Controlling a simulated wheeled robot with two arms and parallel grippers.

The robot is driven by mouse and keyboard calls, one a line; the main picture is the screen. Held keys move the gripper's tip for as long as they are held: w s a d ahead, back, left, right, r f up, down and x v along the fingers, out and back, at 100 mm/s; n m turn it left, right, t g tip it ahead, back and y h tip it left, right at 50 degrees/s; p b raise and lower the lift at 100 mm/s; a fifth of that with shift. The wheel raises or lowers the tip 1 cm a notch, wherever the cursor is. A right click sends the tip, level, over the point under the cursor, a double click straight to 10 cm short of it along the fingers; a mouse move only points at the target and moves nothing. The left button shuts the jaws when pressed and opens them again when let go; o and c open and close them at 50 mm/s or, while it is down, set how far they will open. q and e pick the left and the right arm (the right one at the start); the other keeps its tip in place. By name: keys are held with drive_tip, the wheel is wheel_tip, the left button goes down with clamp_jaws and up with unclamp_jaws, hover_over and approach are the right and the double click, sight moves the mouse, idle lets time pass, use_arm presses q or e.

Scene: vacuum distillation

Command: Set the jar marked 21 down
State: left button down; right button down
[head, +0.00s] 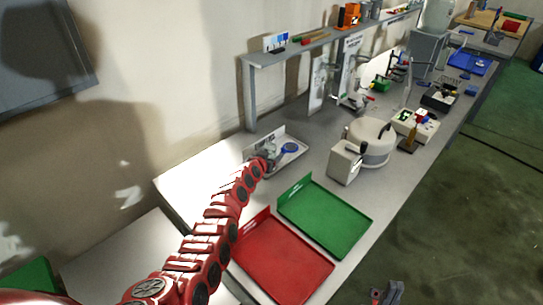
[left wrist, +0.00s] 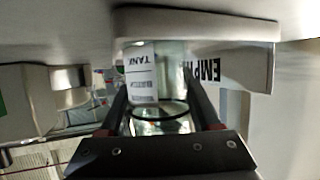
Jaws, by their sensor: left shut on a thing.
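My left gripper (head: 268,160) is at the end of the red arm, over the near left part of a pale tray (head: 293,157) on the bench. In the left wrist view its two dark fingers close on a clear jar (left wrist: 143,82) with a white printed label. The label reads TANK, upside down; I cannot make out a number 21. The jar is beside a white panel with the letters EMP (left wrist: 235,65). I cannot tell whether its base touches the tray. My right gripper (head: 387,292) shows at the bottom edge, its fingers apart and nothing between them.
A blue round piece (head: 290,148) is in the pale tray. A green tray (head: 325,218) and a red tray (head: 283,263) lie nearer. A white box (head: 345,163) and a round white vessel (head: 371,143) stand to the right. A shelf (head: 310,43) runs above the bench's back.

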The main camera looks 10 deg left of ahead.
use_arm(q)
drive_tip(key=shift+c, duration=0.5)
unclamp_jaws()
drive_tip(key=shift+f, duration=0.15)
drive_tip(key=shift+r+p, duration=0.25)
drive_tip(key=shift+p, duration=0.05)
drive_tip(key=shift+s, duration=0.3)
drive_tip(key=shift+s+r, duration=0.25)
drive_tip(key=shift+r, duration=0.05)
drive_tip(key=shift+p+v, duration=0.55)
drive_tip(key=shift+v, duration=0.3)
drive_tip(key=shift+s+a, duration=0.15)
drive_tip(key=shift+s, duration=0.2)
drive_tip(key=shift+b+v, duration=1.1)
drive_tip(key=shift+v, duration=3.05)
